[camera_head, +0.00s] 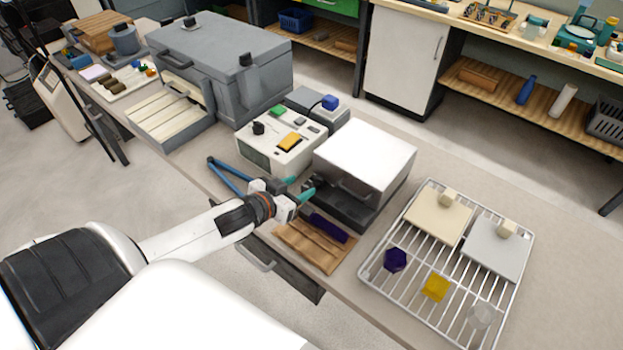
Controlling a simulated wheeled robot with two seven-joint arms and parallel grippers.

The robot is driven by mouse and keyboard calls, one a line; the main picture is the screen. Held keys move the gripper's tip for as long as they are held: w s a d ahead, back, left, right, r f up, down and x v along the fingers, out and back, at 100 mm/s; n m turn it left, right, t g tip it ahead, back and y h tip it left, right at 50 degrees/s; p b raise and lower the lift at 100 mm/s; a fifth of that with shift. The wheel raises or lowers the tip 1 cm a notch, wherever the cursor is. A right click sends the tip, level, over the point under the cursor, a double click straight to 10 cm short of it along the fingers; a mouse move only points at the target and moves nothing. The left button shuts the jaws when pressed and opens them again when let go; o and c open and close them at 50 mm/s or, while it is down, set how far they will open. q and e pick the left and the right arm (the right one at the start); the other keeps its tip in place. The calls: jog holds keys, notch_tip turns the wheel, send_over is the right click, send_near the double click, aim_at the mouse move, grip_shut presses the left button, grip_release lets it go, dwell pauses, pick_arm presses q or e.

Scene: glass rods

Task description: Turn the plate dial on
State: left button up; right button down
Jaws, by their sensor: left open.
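A white-topped box (366,155) with a dark front and base stands at the middle of the bench. A cream control unit (272,152) with a black knob (258,127), an orange-yellow block and a green block on top stands to its left. I cannot tell which part is the plate dial; no dial shows clearly on the dark front, which my gripper partly covers. My left gripper (299,188) has teal fingertips, open and empty, in front of the gap between control unit and white-topped box, close to the box's left front corner. My right gripper is not in view.
A wooden board (300,248) with a dark purple handle-like piece (329,228) lies below my gripper. Blue-handled tongs (229,176) lie left of it. A wire rack (408,293) with plates and small blocks fills the right. A grey furnace-like box (222,60) stands behind left.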

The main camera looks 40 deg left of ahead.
aim_at(316, 178)
pick_arm(q)
jog(key=x, duration=0.6)
jog(key=shift+f, duration=0.1)
jog(key=c, duration=1)
jog(key=shift+o, duration=0.2)
